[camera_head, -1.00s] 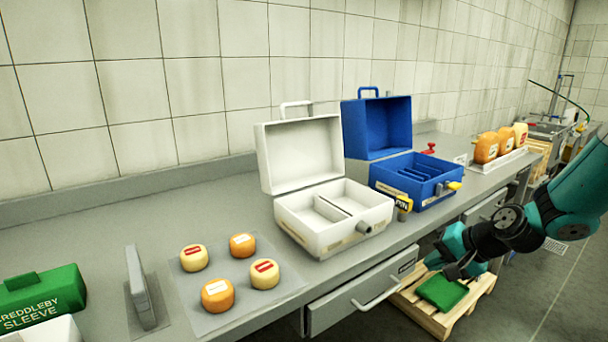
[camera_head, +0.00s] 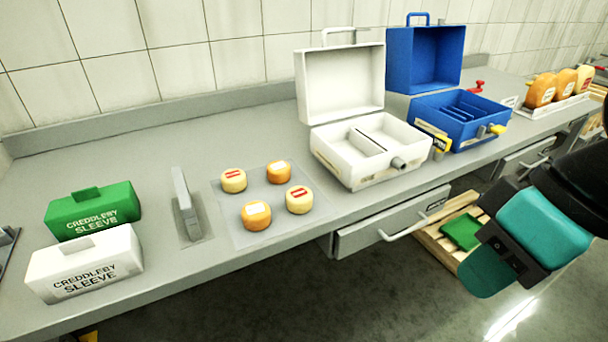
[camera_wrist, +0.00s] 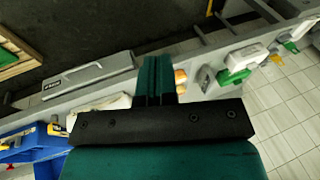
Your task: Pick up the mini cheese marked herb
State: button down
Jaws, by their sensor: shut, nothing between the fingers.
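Small round cheeses stand on a thin grey mat (camera_head: 232,232) on the counter in the head view. Two are pale with red labels, one at the back left (camera_head: 233,181) and one at the right (camera_head: 299,200). Two are orange with pale labels, one at the back (camera_head: 279,172) and one at the front (camera_head: 256,216). The lettering is too small to read, so I cannot tell which is herb. My gripper (camera_wrist: 156,75) is shut and empty in the wrist view, its fingers partly covering the cheeses (camera_wrist: 181,76). In the head view it hangs at the right, off the counter's front and well apart from the cheeses.
A white open case (camera_head: 350,170) and a blue open case (camera_head: 462,135) stand right of the mat. A grey upright plate (camera_head: 184,204) and green (camera_head: 95,208) and white (camera_head: 85,265) sleeve boxes stand left. A drawer handle (camera_head: 415,225) juts from the counter front.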

aim_at(299, 199)
jog(key=u, duration=2.95)
jog(key=i, duration=1.5)
jog(key=z, duration=2.7)
jog(key=i, duration=0.5)
jog(key=u, duration=0.1)
